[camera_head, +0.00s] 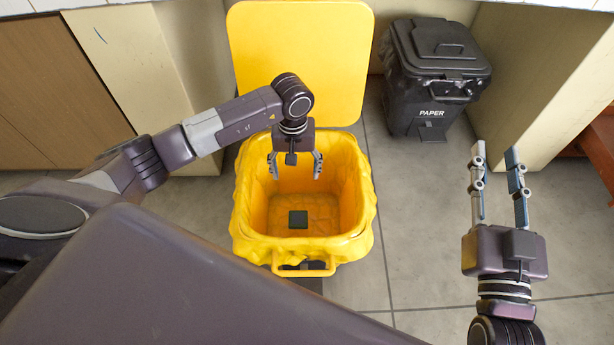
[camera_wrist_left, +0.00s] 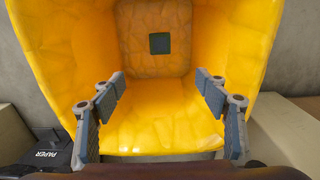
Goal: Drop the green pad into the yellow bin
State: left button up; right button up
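The yellow bin (camera_head: 246,215) stands open on the floor, with its lid (camera_head: 300,55) tipped up at the back. A dark green square pad (camera_head: 298,219) lies on the bottom of the bin. It also shows in the left wrist view (camera_wrist_left: 159,43). My left gripper (camera_head: 296,172) is over the bin opening, fingers spread and empty, apart from the pad. Its open fingers also show in the left wrist view (camera_wrist_left: 162,125). My right gripper (camera_head: 499,152) is open and empty above the floor to the right of the bin.
A black paper bin (camera_head: 437,85) with a closed lid stands at the back right. Beige cabinet panels (camera_head: 535,85) flank the space. Grey tiled floor (camera_head: 420,220) is clear between the yellow bin and my right gripper. A reddish-brown wooden piece (camera_head: 600,150) is at the right edge.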

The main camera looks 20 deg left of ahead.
pick_arm(q)
notch_tip(320, 180, up, 12)
dwell(0.6)
dwell(0.4)
